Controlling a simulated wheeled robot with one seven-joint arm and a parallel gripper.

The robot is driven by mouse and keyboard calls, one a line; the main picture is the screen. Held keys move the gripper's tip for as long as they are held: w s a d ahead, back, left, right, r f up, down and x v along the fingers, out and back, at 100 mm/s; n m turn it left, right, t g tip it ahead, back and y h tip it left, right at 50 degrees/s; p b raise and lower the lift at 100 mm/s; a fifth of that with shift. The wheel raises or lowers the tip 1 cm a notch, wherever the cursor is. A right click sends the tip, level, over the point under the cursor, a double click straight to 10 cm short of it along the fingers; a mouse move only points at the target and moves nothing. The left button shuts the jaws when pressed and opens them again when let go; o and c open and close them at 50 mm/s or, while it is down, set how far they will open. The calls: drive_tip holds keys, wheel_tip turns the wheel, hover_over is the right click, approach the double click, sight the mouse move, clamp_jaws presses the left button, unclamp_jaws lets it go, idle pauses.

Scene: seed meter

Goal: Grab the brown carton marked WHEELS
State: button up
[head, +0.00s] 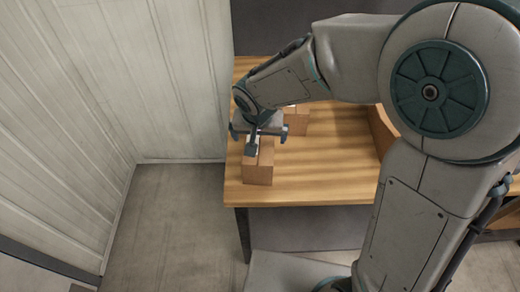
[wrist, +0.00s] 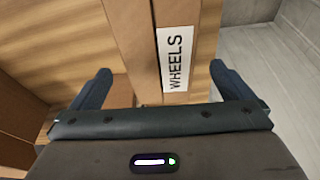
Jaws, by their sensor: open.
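The brown carton marked WHEELS (wrist: 137,55) fills the middle of the wrist view, its white label (wrist: 175,60) facing up toward the camera. In the head view the carton (head: 258,172) stands near the left front of the wooden table. My gripper (wrist: 160,92) is open, with one finger on each side of the carton. A gap shows between each finger and the carton in the wrist view. In the head view my gripper (head: 258,140) is over the carton and hides part of its top.
The wooden table (head: 320,185) has free room right of the carton. Another brown carton (head: 299,122) stands just behind. A larger brown box (head: 383,130) is farther right, partly hidden by my arm. A pale panelled wall (head: 130,80) rises left of the table.

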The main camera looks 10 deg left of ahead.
sight(259, 142)
drive_tip(key=shift+p+x, duration=0.4)
drive_tip(key=shift+x, duration=2.95)
drive_tip(key=shift+s, duration=0.1)
drive_tip(key=c, duration=1.3)
drive_tip(key=shift+c, duration=0.7)
drive_tip(key=shift+r, duration=0.15)
